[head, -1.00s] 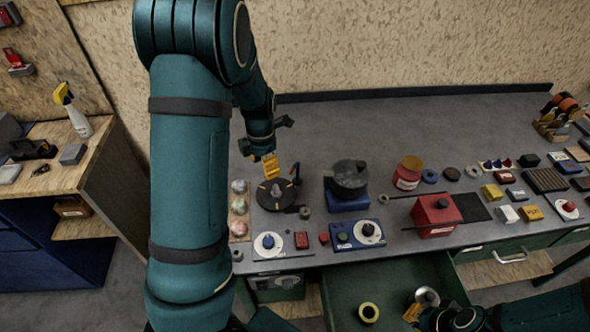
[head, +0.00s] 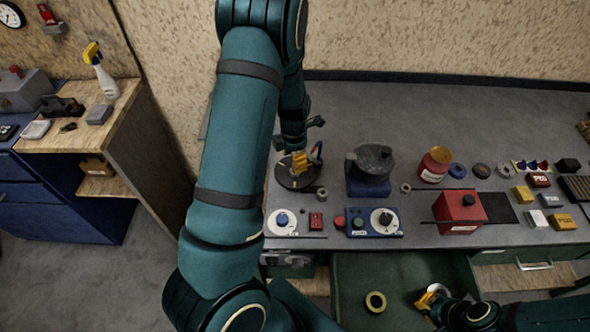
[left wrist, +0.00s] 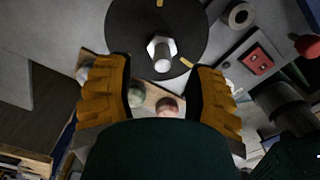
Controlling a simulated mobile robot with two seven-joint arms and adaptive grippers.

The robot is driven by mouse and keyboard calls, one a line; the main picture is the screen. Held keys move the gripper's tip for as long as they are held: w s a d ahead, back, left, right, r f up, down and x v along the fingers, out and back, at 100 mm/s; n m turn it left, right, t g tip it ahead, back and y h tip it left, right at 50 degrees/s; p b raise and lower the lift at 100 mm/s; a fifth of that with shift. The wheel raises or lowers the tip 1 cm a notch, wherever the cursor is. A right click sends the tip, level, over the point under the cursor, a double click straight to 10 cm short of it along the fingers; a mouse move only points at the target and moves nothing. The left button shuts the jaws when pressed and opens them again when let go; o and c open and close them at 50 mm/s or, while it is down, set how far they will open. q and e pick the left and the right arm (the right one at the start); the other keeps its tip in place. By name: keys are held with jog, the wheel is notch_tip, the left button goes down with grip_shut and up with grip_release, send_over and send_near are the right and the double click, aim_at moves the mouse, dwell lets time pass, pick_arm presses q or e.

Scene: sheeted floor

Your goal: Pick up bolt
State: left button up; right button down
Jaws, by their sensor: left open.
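The silver bolt (left wrist: 161,52) with a hex head stands on a round black disc (left wrist: 128,22) in the left wrist view. My left gripper (left wrist: 160,92) is open, with orange fingers spread wide on either side below the bolt in the picture; nothing is between them. In the head view my left gripper (head: 300,161) is over the black disc (head: 288,181) on the bench; the bolt cannot be made out there. My right gripper (head: 431,298) is low over the open green drawer, its jaws too small to judge.
Several round pieces (left wrist: 166,105) lie beside the disc in the left wrist view. Right of the disc stand a dark round device on a blue base (head: 370,187), a red box (head: 460,207) and control panels (head: 375,222). The rear bench (head: 440,115) is clear.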

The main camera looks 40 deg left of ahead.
pick_arm(q)
notch_tip(320, 180, down, 4)
jog(key=shift+w+d+f, duration=0.1)
jog(key=shift+d+f, duration=0.05)
grip_shut()
dwell(0.3)
